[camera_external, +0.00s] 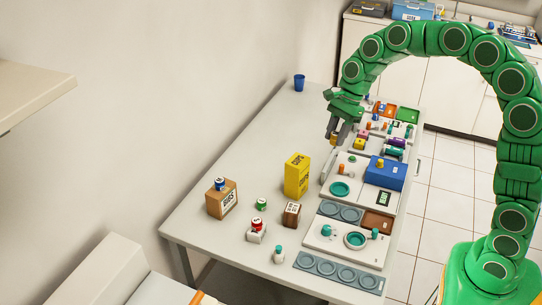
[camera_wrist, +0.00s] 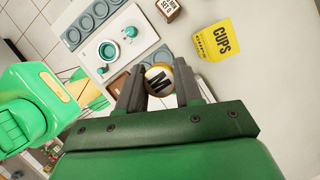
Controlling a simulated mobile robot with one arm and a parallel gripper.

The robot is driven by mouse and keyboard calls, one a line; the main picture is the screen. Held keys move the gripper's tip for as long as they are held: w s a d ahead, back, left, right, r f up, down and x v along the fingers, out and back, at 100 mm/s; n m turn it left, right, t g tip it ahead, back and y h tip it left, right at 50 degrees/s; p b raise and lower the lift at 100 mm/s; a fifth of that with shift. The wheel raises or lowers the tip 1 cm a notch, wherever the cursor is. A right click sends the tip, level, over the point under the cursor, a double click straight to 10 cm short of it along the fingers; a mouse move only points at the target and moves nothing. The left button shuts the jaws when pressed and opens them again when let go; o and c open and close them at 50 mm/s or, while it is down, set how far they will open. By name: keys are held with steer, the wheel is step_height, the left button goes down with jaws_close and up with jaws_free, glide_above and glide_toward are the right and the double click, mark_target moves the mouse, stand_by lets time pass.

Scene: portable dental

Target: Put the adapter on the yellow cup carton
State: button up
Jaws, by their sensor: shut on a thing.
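My gripper (camera_external: 341,128) is shut on a small round piece with a gold-coloured rim and a letter M on its face, which appears to be the adapter. In the wrist view the adapter (camera_wrist: 158,81) sits between the two fingers of my gripper (camera_wrist: 160,76). In the external view the fingers mostly hide it. The yellow cup carton (camera_external: 297,176) stands upright on the table, left of and nearer the camera than my gripper. It also shows in the wrist view as the yellow CUPS carton (camera_wrist: 213,40), apart from the adapter. Its top looks clear.
A brown box (camera_external: 291,214) stands close in front of the carton. A larger cardboard box (camera_external: 221,201) with a blue-topped item on it stands to the left. A blue case (camera_external: 385,173) and trays line the right side. The table (camera_external: 245,143) behind the carton is clear.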

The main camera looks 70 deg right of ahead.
steer(key=w+d+f, duration=0.2)
steer(key=w+f, duration=0.2)
steer(key=w, duration=0.4)
glide_above(295, 162)
steer(key=d, duration=0.1)
steer(key=f, duration=0.5)
steer(key=shift+s+d+f, duration=0.15)
steer(key=shift+s, duration=0.2)
steer(key=shift+w+f, duration=0.1)
steer(key=shift+f, duration=1.55)
steer(key=shift+f, duration=0.15)
steer(key=o, duration=1)
steer(key=shift+o, duration=0.2)
steer(key=v, duration=1.2)
steer(key=shift+r, duration=0.25)
